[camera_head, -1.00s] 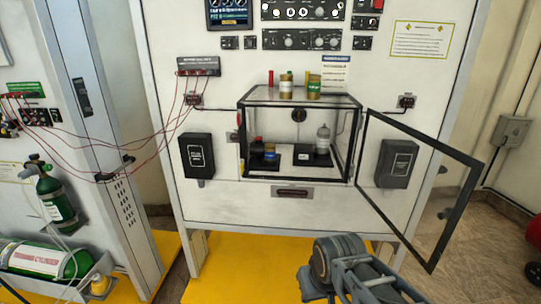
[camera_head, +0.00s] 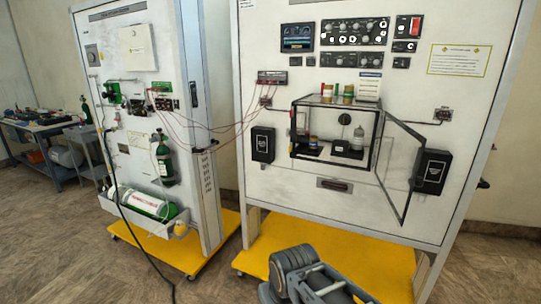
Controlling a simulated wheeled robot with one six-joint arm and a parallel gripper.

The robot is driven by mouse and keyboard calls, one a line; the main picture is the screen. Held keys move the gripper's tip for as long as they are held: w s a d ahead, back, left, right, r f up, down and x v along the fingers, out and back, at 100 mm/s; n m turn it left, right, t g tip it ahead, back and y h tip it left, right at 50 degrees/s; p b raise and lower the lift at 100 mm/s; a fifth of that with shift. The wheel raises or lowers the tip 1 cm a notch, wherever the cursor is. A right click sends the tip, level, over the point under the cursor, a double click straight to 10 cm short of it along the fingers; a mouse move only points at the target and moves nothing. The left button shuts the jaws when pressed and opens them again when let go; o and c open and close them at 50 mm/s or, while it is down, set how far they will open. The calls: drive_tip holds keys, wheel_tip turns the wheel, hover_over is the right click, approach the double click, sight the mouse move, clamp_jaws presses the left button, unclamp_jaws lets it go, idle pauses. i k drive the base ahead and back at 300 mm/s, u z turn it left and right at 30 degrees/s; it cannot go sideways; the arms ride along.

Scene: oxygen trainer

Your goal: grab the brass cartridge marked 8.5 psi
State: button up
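Only grey links of my arm show at the bottom; my gripper's fingertips are out of view.
Black boxes hang left (camera_head: 263,144) and right (camera_head: 433,172) of the clear box. The open door sticks out into the room. A yellow base (camera_head: 320,255) lies under the panel. A second panel with green cylinders (camera_head: 163,160) stands left. Floor at left is open.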

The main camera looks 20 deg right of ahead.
sight(313, 141)
drive_tip(key=u, duration=0.15)
drive_tip(key=k, duration=0.45)
drive_tip(key=u, duration=1)
drive_tip(key=i, duration=1.3)
drive_tip(key=z, duration=0.9)
drive_tip(key=i, duration=0.85)
drive_tip(key=z, duration=1)
